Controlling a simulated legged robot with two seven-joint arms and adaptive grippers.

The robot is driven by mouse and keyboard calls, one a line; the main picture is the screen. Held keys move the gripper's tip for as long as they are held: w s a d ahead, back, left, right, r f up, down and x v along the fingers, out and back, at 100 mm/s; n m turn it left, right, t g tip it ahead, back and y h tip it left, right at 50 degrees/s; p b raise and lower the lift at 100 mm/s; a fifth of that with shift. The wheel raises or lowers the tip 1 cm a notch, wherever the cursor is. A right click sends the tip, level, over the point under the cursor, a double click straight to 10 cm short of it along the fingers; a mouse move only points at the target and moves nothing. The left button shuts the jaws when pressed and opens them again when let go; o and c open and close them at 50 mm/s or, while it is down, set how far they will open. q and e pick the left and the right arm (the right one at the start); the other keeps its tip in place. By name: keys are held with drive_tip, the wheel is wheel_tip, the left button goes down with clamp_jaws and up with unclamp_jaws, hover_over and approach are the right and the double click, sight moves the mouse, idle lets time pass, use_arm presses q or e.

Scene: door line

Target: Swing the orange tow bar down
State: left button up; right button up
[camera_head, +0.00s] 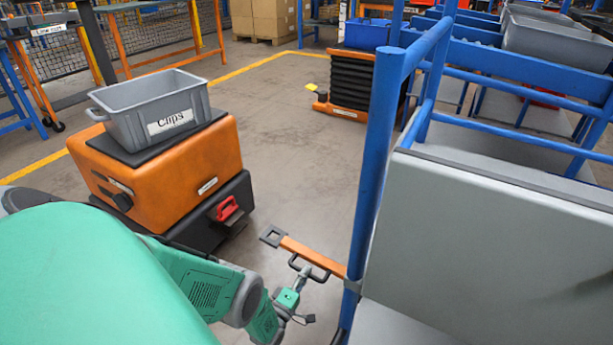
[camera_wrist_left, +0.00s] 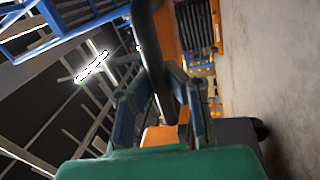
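The orange tow bar (camera_head: 312,256) sticks out from the blue post of the cart on the right, towards the upper left. A dark square loop (camera_head: 272,236) is at its free end. A black handle (camera_head: 318,276) runs along its side. My left gripper (camera_head: 301,272) is at this handle, just below the bar. In the left wrist view the black handle (camera_wrist_left: 152,40) passes between the two fingers (camera_wrist_left: 161,78), which close in on it from both sides. The fingertips are partly hidden by the handle. My right gripper is in neither view.
An orange and black vehicle (camera_head: 200,165) with a grey "Clips" bin (camera_head: 160,92) stands left of the bar. The blue-framed cart (camera_head: 375,170) with a grey panel (camera_head: 480,250) fills the right. Another orange unit (camera_head: 345,111) stands behind. Floor between them is clear.

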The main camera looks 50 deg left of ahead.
use_arm(q)
drive_tip(key=o, duration=0.5)
drive_tip(key=shift+s+d+f, duration=0.15)
drive_tip(key=shift+s, duration=0.1)
drive_tip(key=shift+w, duration=0.1)
drive_tip(key=v, duration=1.2)
